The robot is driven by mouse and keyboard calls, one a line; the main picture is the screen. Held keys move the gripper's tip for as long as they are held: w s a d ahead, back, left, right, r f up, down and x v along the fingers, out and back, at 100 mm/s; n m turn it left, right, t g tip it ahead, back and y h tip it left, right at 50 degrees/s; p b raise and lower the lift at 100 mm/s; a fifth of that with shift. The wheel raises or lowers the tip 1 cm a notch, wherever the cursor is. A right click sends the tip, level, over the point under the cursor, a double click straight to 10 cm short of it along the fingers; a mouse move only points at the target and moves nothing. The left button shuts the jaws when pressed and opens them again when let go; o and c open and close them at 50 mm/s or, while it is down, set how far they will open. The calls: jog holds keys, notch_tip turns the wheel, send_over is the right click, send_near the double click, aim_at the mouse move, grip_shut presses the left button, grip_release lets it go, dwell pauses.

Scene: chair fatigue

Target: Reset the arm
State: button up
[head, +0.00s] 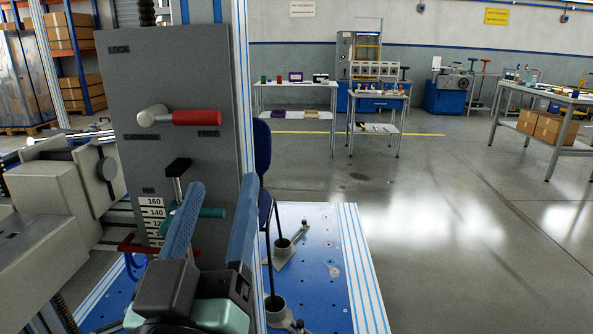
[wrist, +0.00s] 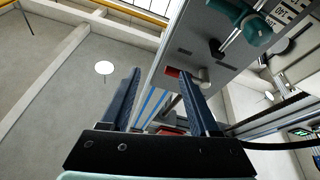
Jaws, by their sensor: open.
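My gripper (head: 222,184) is open in front of a grey control panel (head: 150,75). Its two blue fingers point up, and nothing shows held between them. The panel has a lever with a red grip (head: 197,118) pointing right, toward the word FREE, above my fingertips in the picture. A black knob (head: 178,166) and a teal handle (head: 212,212) sit lower, the handle partly behind my fingers. Contact cannot be told.
A blue perforated base plate (head: 325,260) lies right of the panel, with rods in round feet. A metal upright (head: 241,110) stands beside the panel's right edge. A grey machine block (head: 98,172) is at left. Open floor (head: 440,230) lies right; workbenches (head: 375,97) stand behind.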

jog(key=s+d+r+m+t, duration=0.1)
jog(key=s+d+r+t, duration=0.25)
jog(key=r, duration=0.55)
jog(key=s+d+r+m+t, duration=0.25)
jog(key=d+r, duration=0.25)
jog(key=r, duration=0.4)
notch_tip(320, 180, up, 28)
jog(key=p, duration=2.8)
jog(key=shift+a+f+n+g+y, duration=0.25)
jog(key=shift+a+n+g+y, duration=0.15)
jog(key=shift+a+n, duration=0.05)
jog(key=shift+s, duration=0.1)
